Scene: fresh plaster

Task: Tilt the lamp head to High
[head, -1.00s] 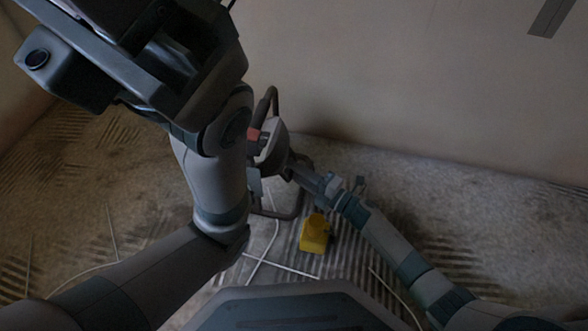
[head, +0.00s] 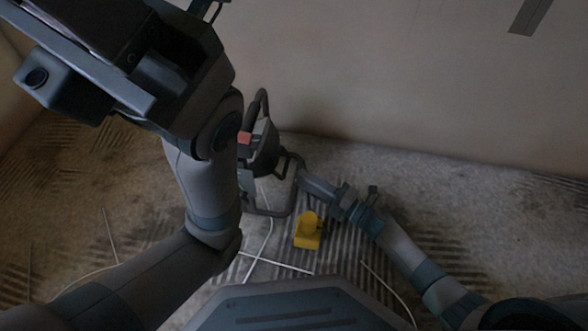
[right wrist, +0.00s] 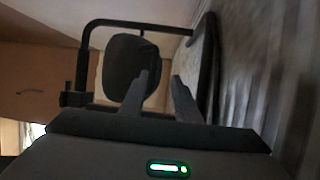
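The work lamp stands on the floor by the wall, partly behind my left arm. Its dark lamp head (head: 263,142) sits in a bent tube frame (head: 262,104). In the right wrist view the lamp head (right wrist: 128,68) is a dark rounded block inside the frame (right wrist: 83,60). My right gripper (head: 297,170) is beside the lamp on its right. In the right wrist view its fingers (right wrist: 166,78) are apart; the left finger overlaps the head's edge, and contact is unclear. My left arm fills the upper left; its fingers cannot be made out. No High marking is readable.
A yellow object (head: 307,231) stands on the floor in front of the lamp. Thin white strips (head: 275,262) and a pale cable (head: 387,288) lie nearby. The plaster wall (head: 400,90) rises behind. The floor at right looks mostly clear.

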